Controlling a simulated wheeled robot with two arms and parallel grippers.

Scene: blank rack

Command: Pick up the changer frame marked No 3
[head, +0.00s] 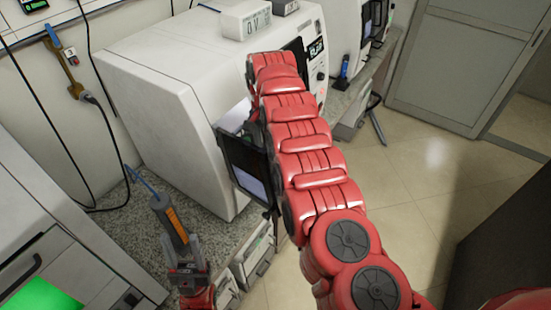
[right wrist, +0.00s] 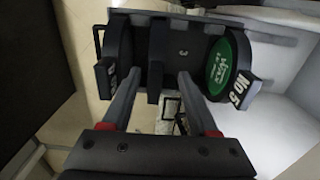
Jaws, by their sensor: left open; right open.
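In the right wrist view, a black changer frame (right wrist: 206,28) fills the top, with a dark middle post and side arms. The right side arm (right wrist: 245,90) bears white lettering that seems to read No 5. The left arm (right wrist: 105,75) has small lettering I cannot read surely. A green disc (right wrist: 219,65) with white marks sits in the right bay. My right gripper (right wrist: 158,77) is open, its fingers on either side of the middle post; contact is unclear. In the head view my red right arm hides that gripper. My left gripper (head: 187,268) is open, low over the counter.
A large white machine (head: 165,95) stands on the speckled counter (head: 122,222). An orange-handled tool (head: 178,225) shows just above my left gripper; whether they touch is unclear. Floor (head: 435,185) is clear on the right.

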